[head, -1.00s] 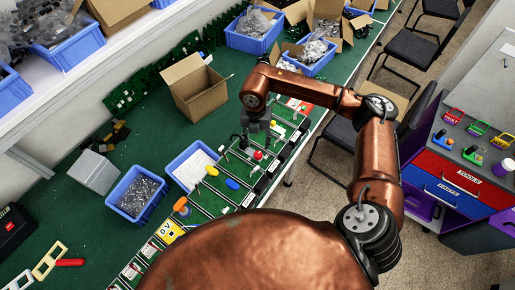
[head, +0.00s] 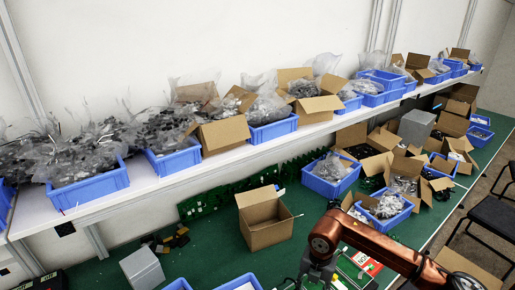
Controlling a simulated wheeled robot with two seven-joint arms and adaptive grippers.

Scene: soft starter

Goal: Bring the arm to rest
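My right arm (head: 375,245), copper-coloured, comes in from the bottom right of the head view and reaches left over the green bench. Its wrist bends down, and the dark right gripper (head: 318,273) hangs at the bottom edge of the picture. Its fingertips are cut off or too small to make out, so I cannot tell whether it is open or shut. What lies under it is mostly hidden. My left arm and gripper are not in view.
An open cardboard box (head: 266,222) and a grey box (head: 142,268) stand on the green bench (head: 205,255) left of the arm. Blue bins such as this one (head: 328,178) stand behind it. A white shelf (head: 160,184) holds bins above. A black chair (head: 484,212) is right.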

